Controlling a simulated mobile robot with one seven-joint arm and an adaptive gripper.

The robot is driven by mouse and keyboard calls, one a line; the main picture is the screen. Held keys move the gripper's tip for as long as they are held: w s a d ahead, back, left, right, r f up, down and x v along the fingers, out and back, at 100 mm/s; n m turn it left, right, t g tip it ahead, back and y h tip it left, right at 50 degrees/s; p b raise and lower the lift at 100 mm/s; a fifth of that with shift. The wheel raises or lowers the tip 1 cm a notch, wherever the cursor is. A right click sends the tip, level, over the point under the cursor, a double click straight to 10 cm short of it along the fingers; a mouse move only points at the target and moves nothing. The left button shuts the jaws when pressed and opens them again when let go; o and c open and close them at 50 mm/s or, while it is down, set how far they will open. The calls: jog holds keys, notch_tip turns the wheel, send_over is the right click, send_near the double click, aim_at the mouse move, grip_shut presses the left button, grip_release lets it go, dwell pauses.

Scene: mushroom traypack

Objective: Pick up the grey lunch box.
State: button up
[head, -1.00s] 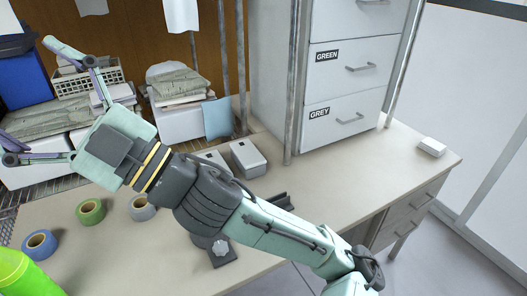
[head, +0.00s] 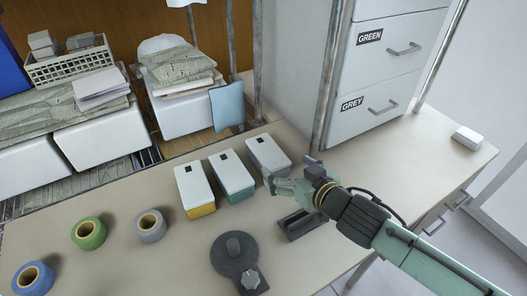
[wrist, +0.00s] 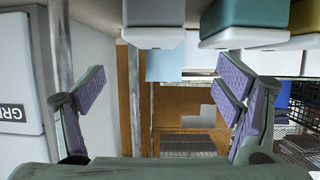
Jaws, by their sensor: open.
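The grey lunch box (head: 268,153), with a white lid and a dark square on top, stands on the table as the rightmost of three similar boxes. It also shows at the top of the wrist view (wrist: 153,12), grey body above its white lid. My gripper (head: 287,172) is at the near right end of the grey box, its fingers spread and empty. In the wrist view the two purple-padded fingers (wrist: 162,85) are wide apart, with the box above the gap between them. I cannot tell whether a finger touches the box.
Teal (head: 232,176) and yellow (head: 195,190) lunch boxes stand left of the grey one. A metal post (head: 334,85) and the drawer cabinet (head: 385,72) rise behind right. Tape rolls lie left.

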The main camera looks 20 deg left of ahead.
aim_at(271, 154)
jog(key=shift+w+a+f+b, duration=0.25)
jog(key=shift+f+b, duration=0.4)
jog(key=shift+b, duration=0.6)
jog(key=b+x, duration=0.1)
jog(key=b, duration=0.2)
jog(key=shift+w+a+b, duration=0.2)
jog(key=shift+a+b, duration=0.15)
jog(key=shift+w+a+p, duration=0.5)
jog(key=shift+w+a, duration=0.2)
jog(key=shift+a, duration=0.1)
jog(key=shift+w+d+p+x, duration=0.1)
jog(key=shift+p+x, duration=0.15)
jog(key=shift+x, duration=1.2)
jog(key=shift+w+d+p+x, duration=0.15)
jog(key=shift+p+x, duration=0.1)
jog(key=shift+x, duration=1.2)
jog(key=shift+c, duration=0.4)
jog(key=c, duration=1.5)
